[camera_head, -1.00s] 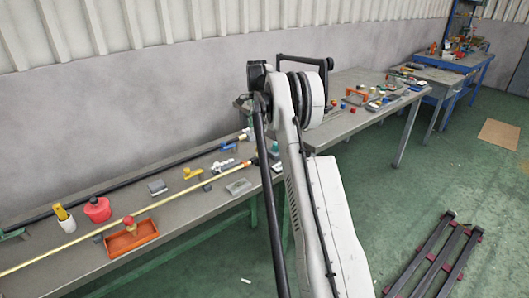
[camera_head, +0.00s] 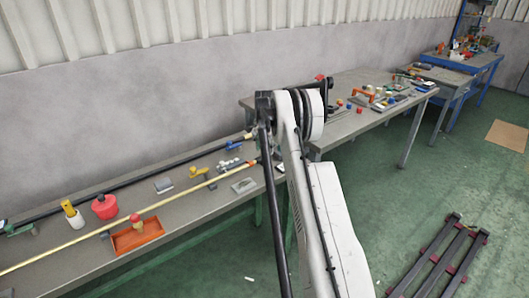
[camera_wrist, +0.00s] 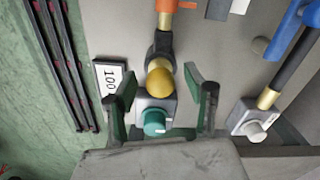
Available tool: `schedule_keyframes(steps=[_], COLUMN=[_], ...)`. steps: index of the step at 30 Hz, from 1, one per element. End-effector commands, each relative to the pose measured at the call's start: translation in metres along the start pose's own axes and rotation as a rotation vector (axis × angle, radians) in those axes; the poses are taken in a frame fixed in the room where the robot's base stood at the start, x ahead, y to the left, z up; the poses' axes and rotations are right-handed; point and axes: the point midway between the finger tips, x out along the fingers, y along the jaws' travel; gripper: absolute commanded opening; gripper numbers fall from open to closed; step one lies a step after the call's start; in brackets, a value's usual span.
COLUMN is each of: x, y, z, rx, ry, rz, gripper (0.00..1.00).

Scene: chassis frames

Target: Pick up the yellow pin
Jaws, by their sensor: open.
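In the wrist view a round yellow top (camera_wrist: 159,80), which looks like the yellow pin seen end-on, sits midway between my fingers and a little ahead of their tips. Its shaft is not visible. My gripper (camera_wrist: 161,92) is open, with one dark green finger on each side and nothing held. Just below the yellow top is a grey box with a green knob (camera_wrist: 154,122), also between the fingers. In the head view I cannot make out the gripper or the pin; my arm hides part of the far bench.
A "100" tag (camera_wrist: 111,78) is close to the left finger. The bench edge is at left.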

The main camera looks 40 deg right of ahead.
Motion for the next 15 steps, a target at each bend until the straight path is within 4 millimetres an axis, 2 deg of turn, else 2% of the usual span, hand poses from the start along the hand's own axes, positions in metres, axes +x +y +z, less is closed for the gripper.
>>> schedule_keyframes(steps=[3,9,15], x=[0.0095,0.0104,0.0103], y=[-0.0003,-0.0003,-0.0004], z=[0.0002,0.0003,0.0004], rx=[0.000,-0.001,-0.001], ry=[0.000,0.000,0.000], rz=[0.000,0.000,0.000], gripper=[0.48,0.48,0.22])
